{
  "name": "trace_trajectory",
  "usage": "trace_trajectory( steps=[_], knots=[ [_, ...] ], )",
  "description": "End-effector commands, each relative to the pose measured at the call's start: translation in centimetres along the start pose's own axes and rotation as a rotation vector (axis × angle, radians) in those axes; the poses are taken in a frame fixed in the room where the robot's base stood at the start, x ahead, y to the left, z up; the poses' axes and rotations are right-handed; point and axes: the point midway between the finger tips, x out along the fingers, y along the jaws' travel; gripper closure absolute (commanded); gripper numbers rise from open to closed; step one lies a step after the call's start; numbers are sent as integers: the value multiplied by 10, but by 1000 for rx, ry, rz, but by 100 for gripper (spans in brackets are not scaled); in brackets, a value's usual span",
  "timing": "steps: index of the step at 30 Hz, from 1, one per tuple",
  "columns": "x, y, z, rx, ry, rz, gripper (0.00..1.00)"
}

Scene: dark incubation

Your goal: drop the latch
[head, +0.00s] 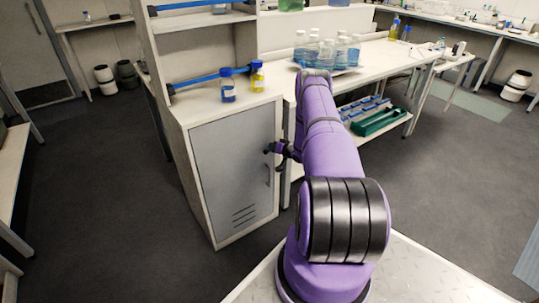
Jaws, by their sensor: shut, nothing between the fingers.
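A grey cabinet door (231,178) with vent slots near its bottom is closed flush in a pale cabinet (199,205). A slim vertical handle (268,176) is at the door's right side. My gripper (268,151) is at the upper right of the door, close to its surface just above the handle. It is shut with nothing seen in it. I cannot tell whether it touches the door. The latch itself is not clearly visible; my gripper and arm may hide it.
Two bottles, one blue (228,86) and one yellow (257,76), stand on the cabinet top. The bench (375,62) to the right holds several bottles on a tray. A green crate (379,121) sits on its lower shelf. Dark floor is clear to the left.

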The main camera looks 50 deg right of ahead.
Motion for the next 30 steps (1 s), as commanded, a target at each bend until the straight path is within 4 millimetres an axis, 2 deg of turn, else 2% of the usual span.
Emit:
trace_trajectory(
  steps=[18, 24, 30],
  knots=[
    [-89, -11, 1, -1, 0, 1, 100],
    [-99, -13, 2, -1, 1, -1, 100],
    [-99, -13, 2, -1, 1, -1, 100]
  ],
)
